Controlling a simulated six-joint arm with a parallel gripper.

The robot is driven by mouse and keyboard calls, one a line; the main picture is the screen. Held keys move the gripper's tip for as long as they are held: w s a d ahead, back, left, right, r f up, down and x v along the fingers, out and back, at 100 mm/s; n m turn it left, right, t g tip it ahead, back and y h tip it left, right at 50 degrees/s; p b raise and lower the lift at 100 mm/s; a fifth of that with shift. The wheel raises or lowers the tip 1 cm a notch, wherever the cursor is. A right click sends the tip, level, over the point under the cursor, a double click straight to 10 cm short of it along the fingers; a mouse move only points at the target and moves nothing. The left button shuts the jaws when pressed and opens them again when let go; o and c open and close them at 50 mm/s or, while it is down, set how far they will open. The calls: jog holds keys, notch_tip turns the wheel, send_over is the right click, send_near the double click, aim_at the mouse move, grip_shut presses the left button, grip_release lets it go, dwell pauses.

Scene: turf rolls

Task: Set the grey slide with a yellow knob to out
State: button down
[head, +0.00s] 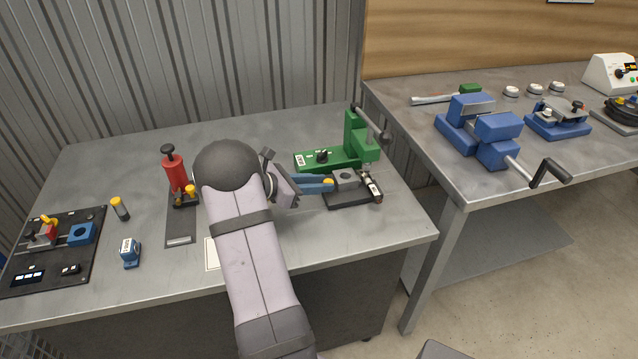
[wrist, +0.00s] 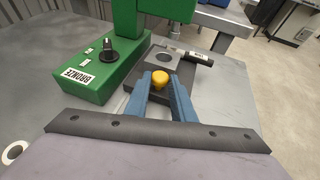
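The grey slide (head: 346,177) is a small grey block with a round hole, on a dark base near the right end of the left bench. Its yellow knob (head: 328,181) is at the near-left end of the block. In the wrist view the yellow knob (wrist: 159,80) sits between the two blue fingertips of my gripper (wrist: 160,84), and the grey block (wrist: 165,58) lies just beyond. My gripper (head: 330,185) reaches in from the left. Whether the fingers touch the knob or leave a small gap is unclear.
A green press (head: 345,150) marked BRONZE, with a black knob and lever, stands close behind the slide. A red cylinder unit (head: 174,172), a blue block (head: 130,253) and a black panel (head: 50,265) are to the left. A blue vise (head: 480,130) is on the right bench.

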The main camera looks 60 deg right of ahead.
jog(key=w+a+p, duration=0.1)
jog(key=w+a, duration=0.7)
jog(key=shift+w, duration=0.1)
jog(key=c, duration=1.5)
grip_release()
jog(key=shift+w+a, duration=0.1)
jog(key=shift+a, duration=0.05)
jog(key=shift+b+v, duration=0.6)
jog(key=shift+v, duration=3)
